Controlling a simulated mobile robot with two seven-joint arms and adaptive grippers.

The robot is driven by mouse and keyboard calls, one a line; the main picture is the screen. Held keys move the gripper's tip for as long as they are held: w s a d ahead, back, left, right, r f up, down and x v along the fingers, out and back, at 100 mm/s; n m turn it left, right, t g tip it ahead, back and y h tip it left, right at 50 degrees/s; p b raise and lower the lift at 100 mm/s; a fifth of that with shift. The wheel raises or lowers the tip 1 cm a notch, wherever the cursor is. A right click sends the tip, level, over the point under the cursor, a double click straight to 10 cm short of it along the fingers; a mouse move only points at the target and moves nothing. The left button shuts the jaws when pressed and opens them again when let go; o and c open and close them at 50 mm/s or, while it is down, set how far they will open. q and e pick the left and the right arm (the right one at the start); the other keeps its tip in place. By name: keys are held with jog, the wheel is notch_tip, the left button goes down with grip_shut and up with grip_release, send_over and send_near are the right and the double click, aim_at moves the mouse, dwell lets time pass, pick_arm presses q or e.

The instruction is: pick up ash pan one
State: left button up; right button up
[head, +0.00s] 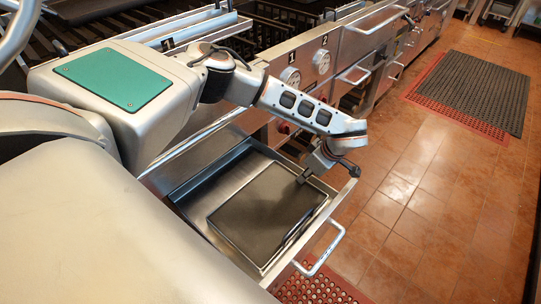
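Ash pan one appears to be the shallow dark metal pan (262,212) lying in the pulled-out steel drawer below the grill panel marked 1. A raised rim runs around its flat floor. My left gripper (328,175) is over the pan's far right corner, pointing down. Its fingers look spread apart, one over the pan's inside and the other near the drawer's right wall. I cannot tell whether either touches the pan. Nothing shows held. My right gripper is not in view.
The drawer (222,246) has a bar handle (322,254) at its front. The grill front with gauges (322,61) runs along the back. A red mat (318,286) lies under the handle, and a dark mat (475,90) lies farther right. The tiled floor between is clear.

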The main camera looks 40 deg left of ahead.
pick_arm(q)
jog(key=x, duration=0.2)
jog(key=shift+s+a+f, duration=0.15)
jog(key=shift+s+f, duration=0.05)
jog(key=shift+f, duration=0.25)
grip_shut()
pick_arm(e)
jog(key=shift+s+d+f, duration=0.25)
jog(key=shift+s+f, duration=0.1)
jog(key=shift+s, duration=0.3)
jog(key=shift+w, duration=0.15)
